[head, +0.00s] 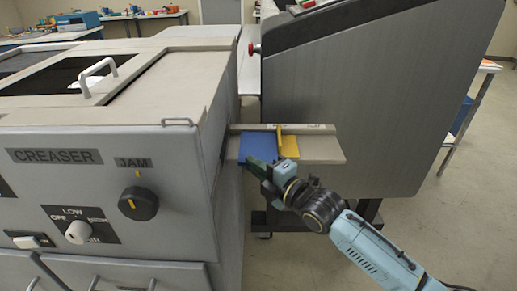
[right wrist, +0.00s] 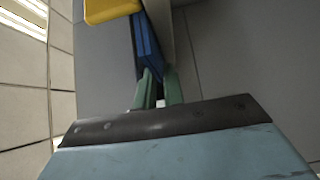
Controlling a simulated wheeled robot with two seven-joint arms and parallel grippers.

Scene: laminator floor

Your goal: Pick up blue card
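The blue card (head: 255,145) lies on a narrow tray (head: 322,150) that sticks out from the side of the creaser. In the right wrist view the blue card (right wrist: 147,45) shows nearly edge-on as a thin stack just beyond the fingers. My right gripper (head: 259,167) is at the front edge of the tray, by the card's near edge. In the right wrist view its green fingertips (right wrist: 160,88) are apart, with the card's near edge at or just past their tips; I cannot tell whether they touch it. My left gripper is not in view.
A yellow piece (head: 289,146) sits on the tray right of the blue card. The creaser (head: 110,185), with knobs, stands at left. A tall grey cabinet (head: 365,105) stands close behind and right of the tray. Open floor (head: 465,215) lies at right.

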